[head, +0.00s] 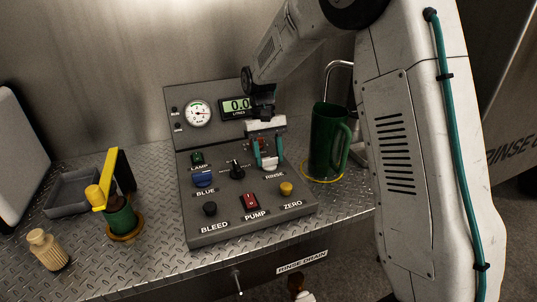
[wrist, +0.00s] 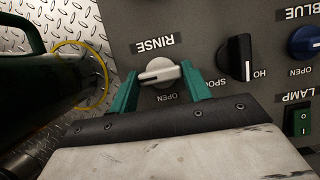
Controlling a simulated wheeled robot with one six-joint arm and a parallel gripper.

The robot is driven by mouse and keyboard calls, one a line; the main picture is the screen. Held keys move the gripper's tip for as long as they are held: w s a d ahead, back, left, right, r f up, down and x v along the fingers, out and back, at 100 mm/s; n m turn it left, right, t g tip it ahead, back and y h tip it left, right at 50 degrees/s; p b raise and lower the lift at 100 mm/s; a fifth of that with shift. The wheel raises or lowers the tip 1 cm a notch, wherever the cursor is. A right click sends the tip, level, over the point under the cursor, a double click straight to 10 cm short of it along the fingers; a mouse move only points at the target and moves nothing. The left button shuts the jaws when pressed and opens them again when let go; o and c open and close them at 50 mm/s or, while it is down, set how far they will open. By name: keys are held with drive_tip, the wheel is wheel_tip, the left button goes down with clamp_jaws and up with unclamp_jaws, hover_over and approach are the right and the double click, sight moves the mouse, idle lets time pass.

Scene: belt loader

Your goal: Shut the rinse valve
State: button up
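The rinse valve (wrist: 160,72) is a pale grey knob with a pointed lever on the grey panel, between the words RINSE and OPEN, which read upside down in the wrist view. Its lever lies nearly crosswise in that view, its narrow end to the left. My gripper (wrist: 159,76) is open, its two teal fingers on either side of the knob, close to the lever's ends. I cannot tell whether either finger touches it. In the head view my gripper (head: 268,153) is over the panel just above the RINSE label, and the knob is mostly hidden there.
The panel (head: 222,226) also carries a blue knob (head: 204,178), a black selector (head: 237,169), a red pump switch (head: 250,202) and a yellow button (head: 286,188). A green mug (head: 325,140) stands close to the right. A grey tray (head: 72,190) is at left.

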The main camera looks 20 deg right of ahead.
drive_tip(key=o, duration=0.4)
drive_tip(key=shift+c, duration=0.2)
drive_tip(key=v, duration=0.7)
drive_tip(key=shift+r, duration=0.4)
drive_tip(key=shift+w, duration=0.15)
